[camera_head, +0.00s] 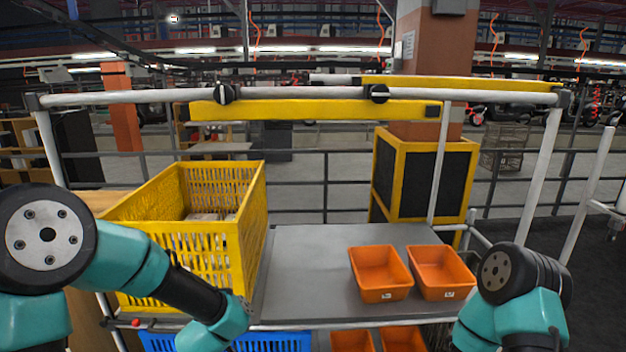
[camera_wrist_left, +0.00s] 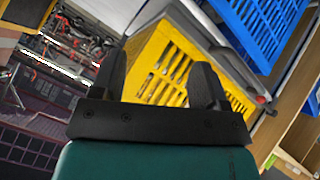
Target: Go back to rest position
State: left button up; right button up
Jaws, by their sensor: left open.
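My left gripper (camera_wrist_left: 158,78) shows in the left wrist view with its two dark fingers spread apart and nothing between them. Behind the fingers is the yellow crate (camera_wrist_left: 165,65), apart from them as far as I can tell. In the head view my left arm passes in front of the yellow crate (camera_head: 245,235), and its gripper is not visible there. My right arm stands at the lower right of the head view, with its gripper out of view.
Two orange bins, a left one (camera_head: 380,295) and a right one (camera_head: 445,293), sit on the grey tabletop (camera_head: 310,290). The tabletop's middle is clear. Blue crates (camera_head: 272,342) and more orange bins (camera_head: 352,341) are below. A white rail (camera_head: 300,96) crosses above.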

pick_arm(q)
jog(key=s+a+f+m+g+h, duration=0.2)
jog(key=s+f+g, duration=0.7)
jog(key=s+f, duration=1.3)
notch_tip(320, 180, down, 3)
jog(key=shift+f+m+h, duration=0.1)
jog(key=shift+m+h, duration=0.2)
jog(key=shift+m, duration=0.6)
jog(key=shift+w+a, duration=0.1)
jog(key=shift+w, duration=0.05)
